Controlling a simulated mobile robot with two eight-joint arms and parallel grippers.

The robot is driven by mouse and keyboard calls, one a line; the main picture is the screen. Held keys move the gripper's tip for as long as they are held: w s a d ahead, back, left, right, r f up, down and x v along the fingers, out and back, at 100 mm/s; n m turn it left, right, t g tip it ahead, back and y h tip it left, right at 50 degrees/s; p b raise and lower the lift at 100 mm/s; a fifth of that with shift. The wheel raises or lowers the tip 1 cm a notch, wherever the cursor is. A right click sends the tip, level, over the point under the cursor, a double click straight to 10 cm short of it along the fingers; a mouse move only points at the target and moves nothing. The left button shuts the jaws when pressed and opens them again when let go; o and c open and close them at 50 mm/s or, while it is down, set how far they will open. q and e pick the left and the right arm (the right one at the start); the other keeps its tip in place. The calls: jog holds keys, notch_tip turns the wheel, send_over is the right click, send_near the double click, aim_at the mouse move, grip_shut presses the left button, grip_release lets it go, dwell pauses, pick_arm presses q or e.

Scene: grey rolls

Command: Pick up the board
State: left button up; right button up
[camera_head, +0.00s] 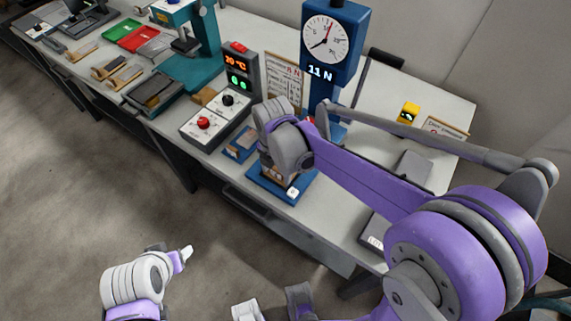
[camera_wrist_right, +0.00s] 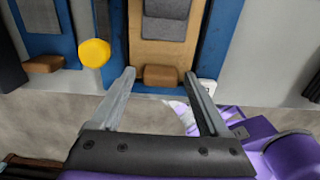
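A tan board (camera_wrist_right: 180,53) with grey pads on it lies on a blue base in the right wrist view. A small brown block (camera_wrist_right: 165,75) sits at its near end. My right gripper (camera_wrist_right: 160,74) is open, its two fingers apart on either side of the board's near end, with nothing gripped. In the head view my right gripper (camera_head: 274,172) is over the blue base (camera_head: 293,193) of the press, and its wrist hides most of the board. My left gripper (camera_head: 184,258) is low at the front left, away from the bench; its opening is unclear.
The blue press with a round dial (camera_head: 325,41) rises behind the right gripper. A control box (camera_head: 204,122) with red and green lights stands left of it. A yellow knob (camera_wrist_right: 94,53) is beside the board. The bench's front edge is close; the floor before it is clear.

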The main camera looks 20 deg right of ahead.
grip_shut()
